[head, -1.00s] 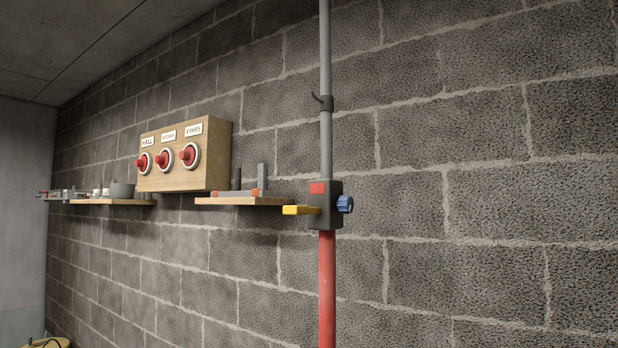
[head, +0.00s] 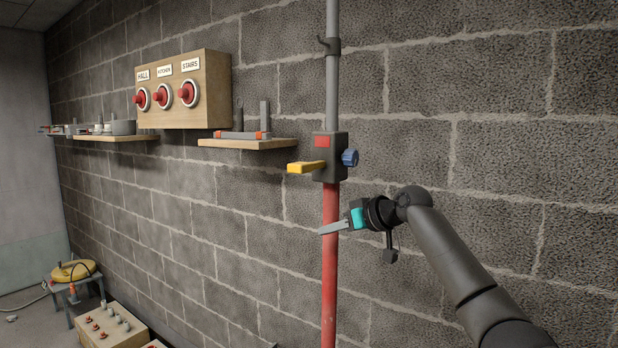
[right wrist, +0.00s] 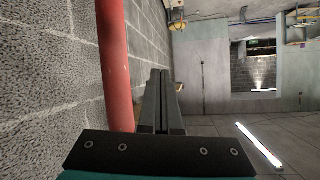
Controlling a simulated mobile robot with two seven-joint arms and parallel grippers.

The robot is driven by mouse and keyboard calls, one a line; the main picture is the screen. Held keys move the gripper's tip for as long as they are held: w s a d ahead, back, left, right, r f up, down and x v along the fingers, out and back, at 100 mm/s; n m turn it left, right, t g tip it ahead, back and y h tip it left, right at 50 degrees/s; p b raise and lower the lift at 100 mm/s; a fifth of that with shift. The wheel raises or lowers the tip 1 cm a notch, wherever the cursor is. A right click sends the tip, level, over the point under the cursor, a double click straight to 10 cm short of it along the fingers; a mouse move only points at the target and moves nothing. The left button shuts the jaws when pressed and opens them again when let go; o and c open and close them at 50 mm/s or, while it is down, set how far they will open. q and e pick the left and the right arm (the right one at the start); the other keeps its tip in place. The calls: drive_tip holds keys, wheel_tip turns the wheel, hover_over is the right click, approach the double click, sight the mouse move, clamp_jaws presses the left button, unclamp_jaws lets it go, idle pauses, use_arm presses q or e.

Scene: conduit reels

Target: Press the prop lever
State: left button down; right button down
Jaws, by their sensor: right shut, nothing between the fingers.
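The yellow prop lever (head: 306,167) sticks out to the left from a dark housing (head: 331,157) on the upright prop. A blue knob (head: 350,158) sits on the housing's right side. Below the housing the prop is a red tube (head: 330,265); above it is a grey tube (head: 332,90). My right gripper (head: 322,231) is shut and empty, in front of the red tube below the lever, pointing left. The right wrist view shows its closed fingers (right wrist: 161,88) beside the red tube (right wrist: 115,65); the lever cannot be made out there. My left gripper is not in view.
A wooden box with red buttons (head: 183,90) hangs on the block wall to the left. A wooden shelf (head: 247,144) with tools is left of the housing. A stool (head: 85,300) with a yellow coil stands at lower left. The space left of the lever is free.

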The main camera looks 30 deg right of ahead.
drive_tip(key=s+a+r+n+y+p, duration=0.1)
drive_tip(key=s+r, duration=0.4)
drive_tip(key=r, duration=0.7)
drive_tip(key=s+a+r+n+t+y+p, duration=0.1)
drive_tip(key=s+r+n+y, duration=0.1)
drive_tip(key=r, duration=0.9)
drive_tip(key=s+n, duration=0.1)
drive_tip(key=s, duration=0.1)
drive_tip(key=shift+s+a+r+t+p, duration=0.2)
drive_tip(key=shift+s+r+t+p, duration=0.1)
drive_tip(key=shift+s+r+p, duration=0.1)
drive_tip(key=shift+w, duration=0.2)
drive_tip(key=p, duration=0.3)
hover_over(310, 165)
drive_tip(key=s, duration=0.1)
wheel_tip(310, 165, down, 2)
drive_tip(key=shift+w+a+f, duration=0.1)
drive_tip(key=shift+a+f, duration=0.1)
drive_tip(key=shift+f, duration=0.95)
drive_tip(key=shift+a+f, duration=0.2)
drive_tip(key=shift+f, duration=0.9)
